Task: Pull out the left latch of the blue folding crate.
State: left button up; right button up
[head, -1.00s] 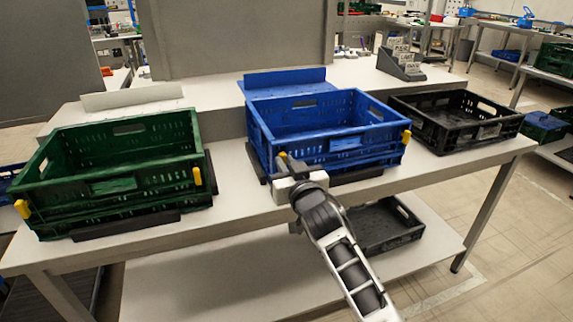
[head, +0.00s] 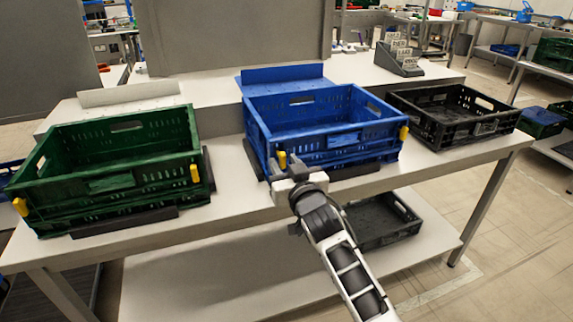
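The blue folding crate (head: 335,150) stands upright on the table in the middle of the head view. Its left yellow latch (head: 282,159) shows at the near left corner, partly covered by my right gripper (head: 286,166). Its right yellow latch (head: 404,133) is at the near right corner. My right gripper is at the left latch, with its two fingertips apart, one to each side of the latch. I cannot tell whether they touch it. My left gripper is out of view.
A green crate (head: 130,185) with yellow latches stands on the left of the table (head: 240,205). A black crate (head: 470,128) stands on the right. Another black crate (head: 385,240) lies on the lower shelf. Bare tabletop lies between the green and blue crates.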

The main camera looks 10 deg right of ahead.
jog(key=s+d, duration=0.2)
jog(key=s, duration=1.4)
jog(key=s+a+f+g+y, duration=0.1)
jog(key=s+f+g, duration=0.6)
jog(key=s+f, duration=0.9)
notch_tip(320, 180, down, 3)
jog(key=shift+s+a+r+n, duration=0.15)
jog(key=shift+a+r+n, duration=0.05)
jog(key=shift+n, duration=0.2)
